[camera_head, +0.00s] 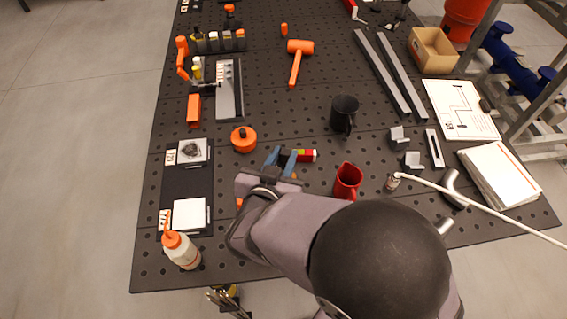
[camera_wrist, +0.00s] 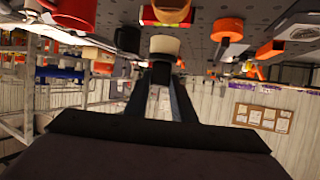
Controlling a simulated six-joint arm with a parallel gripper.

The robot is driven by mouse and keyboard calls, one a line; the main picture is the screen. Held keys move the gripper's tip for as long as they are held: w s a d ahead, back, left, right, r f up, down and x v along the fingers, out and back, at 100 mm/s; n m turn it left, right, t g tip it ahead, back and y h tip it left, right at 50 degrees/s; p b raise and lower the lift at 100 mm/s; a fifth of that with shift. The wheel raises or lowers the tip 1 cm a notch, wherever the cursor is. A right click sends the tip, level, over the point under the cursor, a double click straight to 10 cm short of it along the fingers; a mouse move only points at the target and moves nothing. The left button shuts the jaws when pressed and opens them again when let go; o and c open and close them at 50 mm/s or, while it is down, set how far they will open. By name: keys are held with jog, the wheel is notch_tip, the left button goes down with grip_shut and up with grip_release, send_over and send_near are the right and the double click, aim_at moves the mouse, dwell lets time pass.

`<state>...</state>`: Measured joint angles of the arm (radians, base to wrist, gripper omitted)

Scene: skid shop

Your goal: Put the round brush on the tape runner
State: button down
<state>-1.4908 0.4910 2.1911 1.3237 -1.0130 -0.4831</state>
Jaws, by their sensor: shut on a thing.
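My gripper (camera_head: 280,160) is over the middle of the board, its blue fingers pointing away. In the wrist view my gripper (camera_wrist: 161,78) is shut on a cream, round-ended thing (camera_wrist: 164,45), which looks like the round brush. In the head view the fingers mostly hide it. A dark strip (camera_head: 187,181) lies at the left with labels and two white squares, the far one bearing a dark coil (camera_head: 190,149). It may be the tape runner, but I cannot tell for sure. My gripper is to its right and apart from it.
An orange round pot (camera_head: 243,139) stands between gripper and strip. A red and yellow item (camera_head: 306,155) is just right of the fingers. A red mug (camera_head: 347,181) and black mug (camera_head: 344,112) are at right. A white bottle (camera_head: 182,250) stands at the near-left corner.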

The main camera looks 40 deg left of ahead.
aim_at(284, 163)
jog(key=shift+f, duration=1.6)
jog(key=shift+f, duration=0.1)
jog(key=shift+f, duration=0.15)
jog(key=c, duration=1.5)
grip_release()
jog(key=shift+r, duration=0.3)
jog(key=b+v, duration=0.1)
jog(key=v, duration=1.1)
jog(key=shift+d, duration=0.1)
